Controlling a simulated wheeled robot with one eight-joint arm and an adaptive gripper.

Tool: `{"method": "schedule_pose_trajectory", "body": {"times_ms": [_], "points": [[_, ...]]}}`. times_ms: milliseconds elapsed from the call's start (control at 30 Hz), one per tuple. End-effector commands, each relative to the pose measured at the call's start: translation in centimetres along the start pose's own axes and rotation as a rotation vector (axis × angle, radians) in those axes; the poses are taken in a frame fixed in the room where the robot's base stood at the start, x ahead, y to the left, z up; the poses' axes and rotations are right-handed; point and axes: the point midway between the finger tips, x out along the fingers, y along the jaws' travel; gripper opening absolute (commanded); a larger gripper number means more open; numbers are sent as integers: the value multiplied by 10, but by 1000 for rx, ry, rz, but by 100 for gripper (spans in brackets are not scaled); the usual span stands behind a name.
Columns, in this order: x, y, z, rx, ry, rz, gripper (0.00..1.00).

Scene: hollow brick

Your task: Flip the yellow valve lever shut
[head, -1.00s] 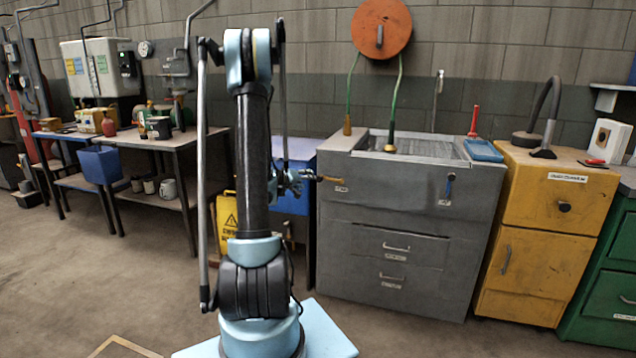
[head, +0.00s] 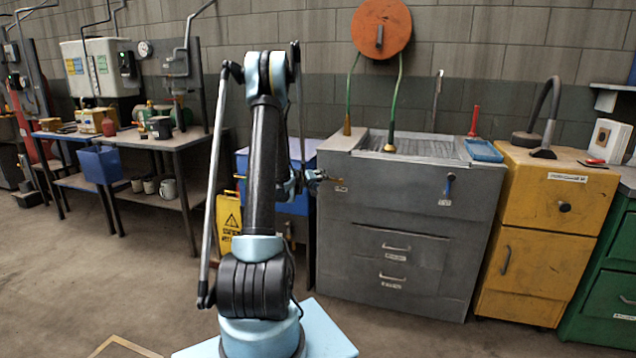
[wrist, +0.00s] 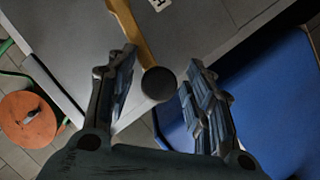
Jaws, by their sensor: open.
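The yellow valve lever (wrist: 131,30) shows in the wrist view, running from the top edge down to a round black end (wrist: 158,84). That end lies between my gripper's two spread fingers, with gaps visible on both sides. My gripper (wrist: 160,73) is open and holds nothing. In the head view my gripper (head: 313,178) is at the left front edge of the grey cabinet (head: 400,275), and it covers most of the lever there. I cannot tell how deep the lever end sits between the fingers.
A second, blue-handled valve (head: 449,184) hangs down on the cabinet's right front. A blue bin (head: 297,202) stands left of the cabinet, with a yellow floor sign (head: 229,218) beside it. A hose reel (head: 381,28) hangs above. The floor in front is clear.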

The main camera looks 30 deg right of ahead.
Motion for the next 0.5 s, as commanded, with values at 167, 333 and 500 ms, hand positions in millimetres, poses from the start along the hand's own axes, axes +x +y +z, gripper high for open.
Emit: {"method": "schedule_pose_trajectory", "body": {"times_ms": [167, 333, 500], "points": [[0, 0, 0, 0, 0, 0, 41], [0, 0, 0, 0, 0, 0, 2], [-1, -1, 0, 2, 0, -1, 0]]}}
